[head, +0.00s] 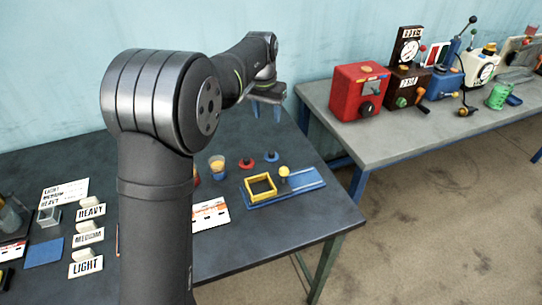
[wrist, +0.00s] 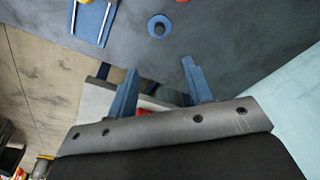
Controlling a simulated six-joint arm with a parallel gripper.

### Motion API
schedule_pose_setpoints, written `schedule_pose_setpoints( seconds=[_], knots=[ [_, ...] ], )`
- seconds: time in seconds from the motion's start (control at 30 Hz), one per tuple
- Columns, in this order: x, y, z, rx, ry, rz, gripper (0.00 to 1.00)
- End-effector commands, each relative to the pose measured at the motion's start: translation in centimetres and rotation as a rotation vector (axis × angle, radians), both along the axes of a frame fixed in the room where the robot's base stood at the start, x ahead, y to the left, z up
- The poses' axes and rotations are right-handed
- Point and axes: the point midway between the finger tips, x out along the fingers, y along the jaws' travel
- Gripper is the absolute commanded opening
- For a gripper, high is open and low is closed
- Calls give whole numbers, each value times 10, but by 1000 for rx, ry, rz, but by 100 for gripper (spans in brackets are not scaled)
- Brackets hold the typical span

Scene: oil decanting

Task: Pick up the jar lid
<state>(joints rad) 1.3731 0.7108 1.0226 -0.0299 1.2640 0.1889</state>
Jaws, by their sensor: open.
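No thing is plainly marked as the jar lid. Two small round pieces with dark centres lie on the dark table: a blue disc (head: 271,157) and a red disc (head: 246,164). Either may be the lid; I cannot tell which. The blue disc also shows in the wrist view (wrist: 158,26), flat and beyond my fingertips. A clear jar (head: 217,168) with amber and blue contents stands left of the discs. My gripper (head: 266,110) is open and empty, raised above the table's far right part. Its two blue fingers show apart in the wrist view (wrist: 160,68).
A blue tray (head: 308,184) with a yellow square frame (head: 261,186) and a yellow knob (head: 284,172) sits near the right edge. Cards and white blocks lie at left. A second bench (head: 400,140) holds several machines.

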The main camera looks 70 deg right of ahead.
Motion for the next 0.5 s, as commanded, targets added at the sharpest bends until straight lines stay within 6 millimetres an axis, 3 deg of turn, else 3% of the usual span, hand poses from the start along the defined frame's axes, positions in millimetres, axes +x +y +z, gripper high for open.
schedule_pose_setpoints(
  seconds=[0.17,0.5],
  knots=[
    [-3,-6,-25,-1,-2,-20,47],
    [-3,-16,-97,0,-2,-17,47]
  ],
)
